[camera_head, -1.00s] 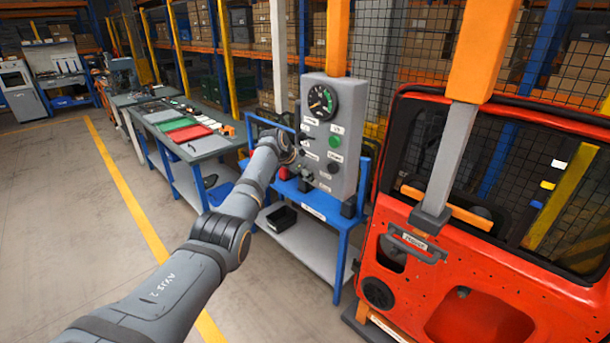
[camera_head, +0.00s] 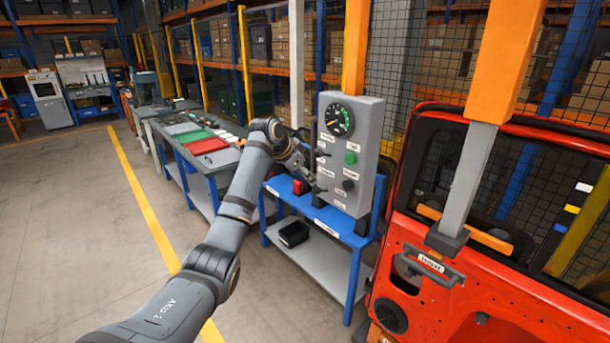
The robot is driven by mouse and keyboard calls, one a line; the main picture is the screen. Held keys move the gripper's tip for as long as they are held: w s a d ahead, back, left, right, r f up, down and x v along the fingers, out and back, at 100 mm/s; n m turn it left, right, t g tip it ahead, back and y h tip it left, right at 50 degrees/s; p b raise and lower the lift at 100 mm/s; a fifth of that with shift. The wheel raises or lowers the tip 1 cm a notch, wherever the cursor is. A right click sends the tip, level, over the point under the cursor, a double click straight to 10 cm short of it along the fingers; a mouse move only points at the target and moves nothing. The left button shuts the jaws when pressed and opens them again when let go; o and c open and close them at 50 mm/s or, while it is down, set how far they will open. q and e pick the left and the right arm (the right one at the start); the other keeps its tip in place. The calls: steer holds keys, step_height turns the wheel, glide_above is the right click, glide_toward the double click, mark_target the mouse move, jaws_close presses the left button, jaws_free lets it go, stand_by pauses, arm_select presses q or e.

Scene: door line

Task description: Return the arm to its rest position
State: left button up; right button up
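My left arm comes in from the lower left and reaches to the grey control box. My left gripper (camera_head: 300,166) is at the left side of the box, close to its small levers. It is small and dark here, so I cannot tell whether its fingers are open or shut, or whether it touches the box. The control box (camera_head: 352,160) has a round gauge (camera_head: 338,120), a green button (camera_head: 351,158) and a black knob (camera_head: 348,185). It stands on a blue bench (camera_head: 335,219). My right arm and gripper are not in view.
A red door panel (camera_head: 428,300) stands at the right, with a grey and orange post in front. A long workbench (camera_head: 215,160) with red and green trays is behind my arm. The left floor is clear.

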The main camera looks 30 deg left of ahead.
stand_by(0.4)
arm_select(q)
steer(key=s+f+n+g+y+b, duration=0.1)
steer(key=s+f+n+g+b, duration=0.2)
steer(key=f, duration=2.9)
steer(key=s+d+f+n+y+b, duration=0.1)
steer(key=s+f, duration=0.5)
steer(key=f, duration=0.4)
steer(key=s+f, duration=0.6)
steer(key=f, duration=0.4)
steer(key=s+d+f+n+g+b, duration=0.1)
steer(key=s+d+f+g+b, duration=0.15)
steer(key=s+f, duration=1.85)
steer(key=s+d+f, duration=0.2)
steer(key=s+f, duration=0.1)
steer(key=s, duration=0.9)
steer(key=s+d+f+b, duration=0.1)
steer(key=s+d+f, duration=0.1)
steer(key=s, duration=1.1)
steer(key=shift+d+f+g, duration=0.4)
steer(key=shift+d+g, duration=0.05)
steer(key=shift+d, duration=0.2)
